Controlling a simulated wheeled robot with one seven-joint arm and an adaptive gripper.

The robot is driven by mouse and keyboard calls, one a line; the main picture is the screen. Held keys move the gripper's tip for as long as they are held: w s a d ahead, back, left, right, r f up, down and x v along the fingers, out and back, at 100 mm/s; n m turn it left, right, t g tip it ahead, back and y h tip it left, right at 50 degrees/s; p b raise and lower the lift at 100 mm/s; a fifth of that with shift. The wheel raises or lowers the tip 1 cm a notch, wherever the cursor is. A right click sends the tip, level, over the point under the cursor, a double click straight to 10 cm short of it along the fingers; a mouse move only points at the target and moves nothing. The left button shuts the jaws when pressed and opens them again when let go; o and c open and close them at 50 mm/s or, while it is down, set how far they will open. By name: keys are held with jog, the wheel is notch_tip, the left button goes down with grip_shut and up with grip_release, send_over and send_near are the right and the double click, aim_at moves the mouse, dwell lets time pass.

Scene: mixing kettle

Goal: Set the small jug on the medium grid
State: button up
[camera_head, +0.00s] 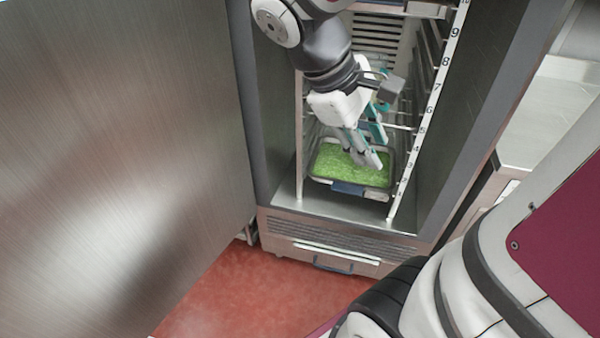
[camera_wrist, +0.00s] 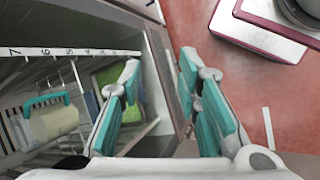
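A cream jug (camera_wrist: 55,122) with a teal handle shows at the left of the wrist view, inside the open cabinet. It appears to stand on a white wire grid (camera_wrist: 28,158). I cannot tell whether this grid is the medium one. In the head view my arm hides most of this area, and I cannot make out the jug there. My gripper (camera_head: 366,160) reaches down into the cabinet, above a green tray. In the wrist view my gripper (camera_wrist: 160,63) has its teal-padded fingers wide apart, with nothing between them. The jug is left of the fingers, apart from them.
The green-filled tray (camera_head: 328,165) with a blue front handle sits low in the cabinet. A numbered white rail (camera_head: 433,95) runs up the cabinet's right side. The large steel door (camera_head: 120,150) stands open at the left. The red floor (camera_head: 240,300) in front is clear.

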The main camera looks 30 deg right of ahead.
jog(key=s+a+m+t+y, duration=0.1)
jog(key=s+a+t+y, duration=0.1)
jog(key=a, duration=0.5)
jog(key=s+a+m+t+y, duration=0.2)
jog(key=s+a+y, duration=0.1)
jog(key=a, duration=0.4)
jog(key=shift+s+r+m+t+y, duration=0.3)
jog(key=shift+s+r+t+y, duration=0.1)
jog(key=shift+s, duration=0.4)
